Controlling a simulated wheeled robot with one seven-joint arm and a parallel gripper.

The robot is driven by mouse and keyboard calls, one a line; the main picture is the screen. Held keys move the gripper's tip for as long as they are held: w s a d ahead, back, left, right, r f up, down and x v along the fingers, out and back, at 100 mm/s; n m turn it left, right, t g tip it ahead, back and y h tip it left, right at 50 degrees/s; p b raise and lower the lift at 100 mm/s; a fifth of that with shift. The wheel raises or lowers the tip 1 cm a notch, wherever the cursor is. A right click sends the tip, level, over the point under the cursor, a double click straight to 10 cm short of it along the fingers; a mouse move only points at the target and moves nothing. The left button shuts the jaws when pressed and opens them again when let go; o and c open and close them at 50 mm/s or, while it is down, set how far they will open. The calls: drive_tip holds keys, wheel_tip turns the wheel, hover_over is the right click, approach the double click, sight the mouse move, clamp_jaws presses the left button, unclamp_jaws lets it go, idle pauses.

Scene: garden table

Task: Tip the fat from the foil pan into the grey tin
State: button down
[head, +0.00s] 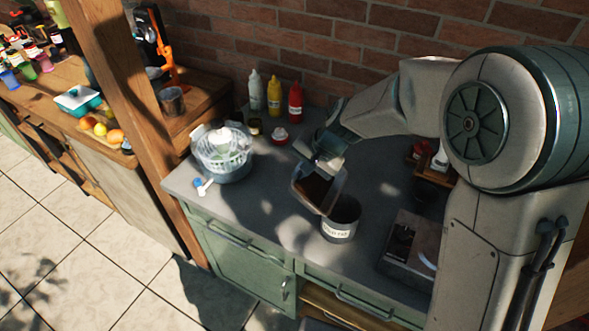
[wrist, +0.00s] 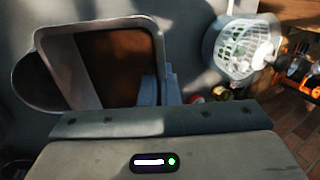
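The foil pan (head: 337,193) is held tilted in the head view, its low end at the rim of the grey tin (head: 341,232). Brown fat (head: 314,186) shows inside the pan; I cannot tell whether any is flowing. The tin stands upright on the counter with a pale label; its inside is mostly hidden. My gripper (head: 323,160) is shut on the pan's upper edge. In the wrist view the pan (wrist: 155,42) is ahead of the fingers, and the tin (wrist: 30,82) shows partly behind it at left.
A white basket in a bowl (head: 222,160) stands left on the grey counter (head: 262,205). Sauce bottles (head: 274,97) and small jars stand by the brick wall. A dark flat appliance (head: 408,243) lies right of the tin. Counter left of the pan is mostly clear.

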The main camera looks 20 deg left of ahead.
drive_tip(key=shift+d+y+b, duration=0.5)
drive_tip(key=shift+b, duration=0.05)
drive_tip(key=b, duration=0.2)
drive_tip(key=shift+d+y+b, duration=0.25)
drive_tip(key=shift+y+b, duration=0.1)
drive_tip(key=shift+y, duration=0.05)
drive_tip(key=d+y+b, duration=0.1)
drive_tip(key=b, duration=0.2)
drive_tip(key=d+r+y+b, duration=0.1)
drive_tip(key=b, duration=0.3)
drive_tip(key=shift+s+d+y, duration=0.15)
drive_tip(key=shift+d+y, duration=0.1)
drive_tip(key=shift+y, duration=0.05)
drive_tip(key=d+y+b, duration=0.1)
drive_tip(key=b, duration=0.1)
drive_tip(key=d+b, duration=0.1)
drive_tip(key=b, duration=0.1)
drive_tip(key=shift+s+r+t+y+b, duration=0.1)
drive_tip(key=shift+r+t+y+b, duration=0.2)
drive_tip(key=shift+t+y+b, duration=0.1)
drive_tip(key=d+y+b, duration=0.1)
drive_tip(key=b, duration=0.2)
drive_tip(key=d+y+b, duration=0.1)
drive_tip(key=b, duration=0.2)
drive_tip(key=shift+s+r+y, duration=0.15)
drive_tip(key=shift+r+y, duration=0.15)
drive_tip(key=shift+r, duration=0.1)
drive_tip(key=shift+d+r+y+b, duration=0.4)
drive_tip(key=shift+d+y+b, duration=0.1)
drive_tip(key=shift+b, duration=0.75)
